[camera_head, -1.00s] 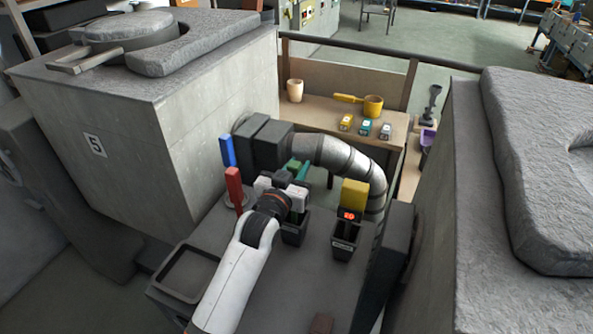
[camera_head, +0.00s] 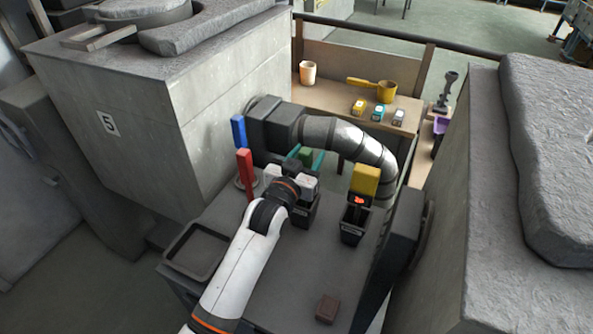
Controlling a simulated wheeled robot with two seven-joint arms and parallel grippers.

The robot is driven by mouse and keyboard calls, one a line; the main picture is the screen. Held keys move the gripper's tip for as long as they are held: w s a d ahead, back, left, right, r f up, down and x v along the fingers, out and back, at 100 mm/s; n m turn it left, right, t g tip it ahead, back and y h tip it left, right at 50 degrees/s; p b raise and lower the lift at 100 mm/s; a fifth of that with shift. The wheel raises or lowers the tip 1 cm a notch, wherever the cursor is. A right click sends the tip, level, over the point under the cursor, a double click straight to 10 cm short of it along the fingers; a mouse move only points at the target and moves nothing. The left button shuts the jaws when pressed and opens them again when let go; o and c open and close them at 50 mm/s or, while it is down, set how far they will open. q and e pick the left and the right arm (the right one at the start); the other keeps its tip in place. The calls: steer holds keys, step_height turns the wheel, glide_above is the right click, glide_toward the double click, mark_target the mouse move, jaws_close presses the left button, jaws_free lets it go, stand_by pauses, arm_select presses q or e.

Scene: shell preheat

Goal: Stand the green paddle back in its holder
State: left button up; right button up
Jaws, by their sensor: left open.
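The green paddle (camera_head: 307,155) shows as a green top just beyond my left gripper (camera_head: 305,160). The gripper's teal-tipped fingers are open, one on each side of the green top. I cannot tell whether they touch it. The gripper's body hides the paddle's lower part. A black holder box (camera_head: 304,217) stands on the dark table right below the gripper. I cannot see clearly whether the paddle's foot is inside it. My right gripper is out of view.
A yellow paddle (camera_head: 365,180) stands in another black holder (camera_head: 352,232) with a red display. Red (camera_head: 245,173) and blue (camera_head: 239,132) paddles stand at left. An empty tray (camera_head: 197,252) and a brown block (camera_head: 327,309) are on the table. A metal duct (camera_head: 345,138) curves behind.

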arm_select(q)
steer(key=b+v, duration=0.1)
steer(key=v, duration=1)
steer(key=shift+s, duration=0.15)
steer(key=shift+a, duration=0.1)
